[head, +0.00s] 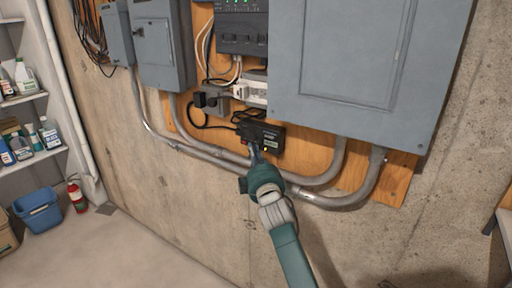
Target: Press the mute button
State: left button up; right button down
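A small black box (262,134) with pale label marks is mounted low on the wooden backing board, below the white power strip. A mute button cannot be made out on it at this size. My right gripper (254,150) is at the lower front of this box, its tip overlapping the lower edge in the head view. I cannot tell whether it touches. Its fingers show as one narrow grey shape, and the gripper body hides part of the conduit behind it. My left gripper is not in view.
A large grey electrical panel (358,62) juts out at upper right of the box. Metal conduits (212,152) run below it along the concrete wall. A smaller grey box (162,42) is at left. Shelves, a blue bin (38,212) and a fire extinguisher (76,194) stand far left.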

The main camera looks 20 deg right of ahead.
jog(key=shift+s+a, duration=0.5)
jog(key=shift+a, duration=0.05)
jog(key=shift+s+a+p, duration=0.25)
jog(key=shift+s+a, duration=0.5)
jog(key=shift+a, duration=0.25)
jog(key=shift+s+a+p, duration=0.2)
jog(key=shift+s+a, duration=0.55)
jog(key=shift+a, duration=0.2)
